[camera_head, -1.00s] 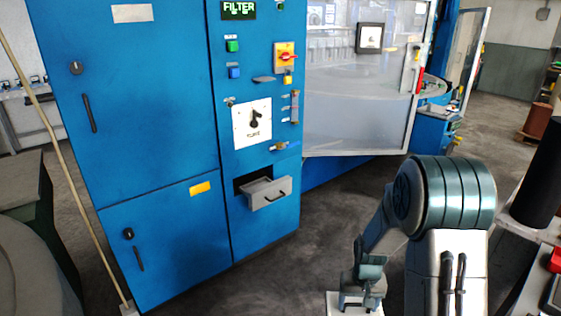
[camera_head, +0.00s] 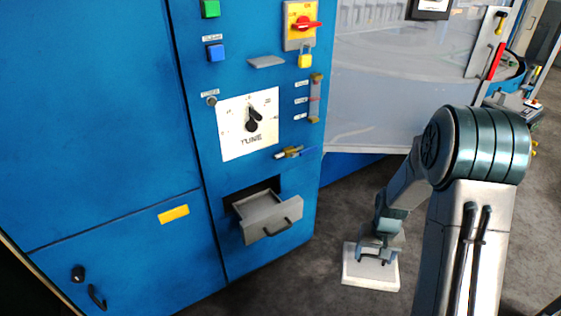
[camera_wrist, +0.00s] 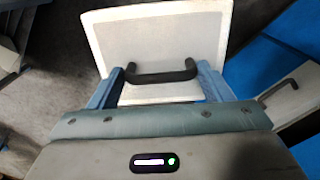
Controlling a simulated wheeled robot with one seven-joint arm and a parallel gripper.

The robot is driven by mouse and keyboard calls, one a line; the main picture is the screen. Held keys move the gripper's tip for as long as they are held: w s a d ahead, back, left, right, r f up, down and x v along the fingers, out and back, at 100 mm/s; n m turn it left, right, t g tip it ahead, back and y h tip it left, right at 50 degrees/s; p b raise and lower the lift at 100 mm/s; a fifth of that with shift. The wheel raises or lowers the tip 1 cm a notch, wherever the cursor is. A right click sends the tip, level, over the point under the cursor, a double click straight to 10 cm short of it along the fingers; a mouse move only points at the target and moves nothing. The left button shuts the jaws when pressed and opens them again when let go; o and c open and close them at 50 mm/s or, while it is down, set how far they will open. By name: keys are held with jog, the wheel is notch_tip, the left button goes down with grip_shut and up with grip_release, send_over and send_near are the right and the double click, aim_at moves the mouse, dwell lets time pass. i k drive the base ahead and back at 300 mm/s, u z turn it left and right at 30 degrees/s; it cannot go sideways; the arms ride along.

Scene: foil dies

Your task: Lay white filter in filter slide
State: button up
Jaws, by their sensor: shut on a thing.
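The white filter (camera_head: 370,275) is a flat white-edged panel with a pale grey face and a black handle. My gripper (camera_head: 376,258) is shut on the filter's handle and holds it above the floor, to the right of the cabinet. In the wrist view the filter (camera_wrist: 205,35) lies ahead of my gripper (camera_wrist: 160,75), whose blue fingers close on the handle's two ends. The filter slide (camera_head: 268,228) is a grey drawer with a dark handle, pulled out of the lower part of the blue cabinet. Its inside looks empty. The filter is apart from it, to its right.
The blue cabinet (camera_head: 100,120) fills the left side. Its front bears a tune dial (camera_head: 250,122), a red rotary switch (camera_head: 302,24) and a small brass valve (camera_head: 290,152) above the slide. A clear guard door (camera_head: 400,80) stands at the back right. Dark floor lies between slide and filter.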

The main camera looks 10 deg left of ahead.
aim_at(261, 209)
jog(key=i, duration=1.2)
jog(key=z, duration=0.55)
jog(key=i, duration=0.75)
jog(key=z, duration=2.75)
